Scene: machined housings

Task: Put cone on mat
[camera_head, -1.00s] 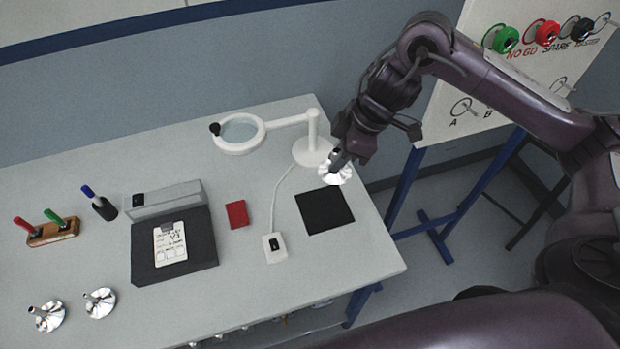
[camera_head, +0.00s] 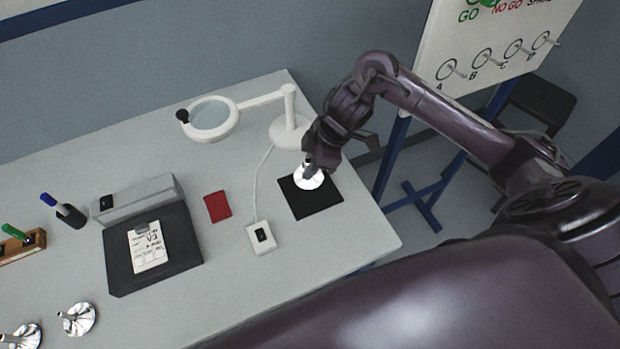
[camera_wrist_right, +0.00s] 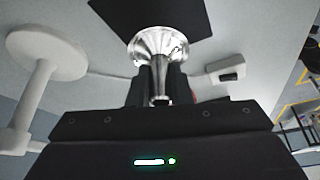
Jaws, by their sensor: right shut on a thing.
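A shiny metal cone (camera_head: 309,181) with a flared base is held in my right gripper (camera_head: 308,167), which is shut on its narrow stem. In the head view the cone appears over the back part of the black square mat (camera_head: 316,205). The right wrist view shows the cone (camera_wrist_right: 157,43) with its wide base away from the gripper, and part of the mat (camera_wrist_right: 150,12) beyond it. I cannot tell whether the base touches the mat. My left gripper is not in view.
A white magnifier lamp (camera_head: 290,130) stands just behind the mat. A white switch box (camera_head: 261,238) with a cable and a red pad (camera_head: 218,206) lie to the left. A dark case with a paper (camera_head: 150,248) is further left. The table's right edge is close to the mat.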

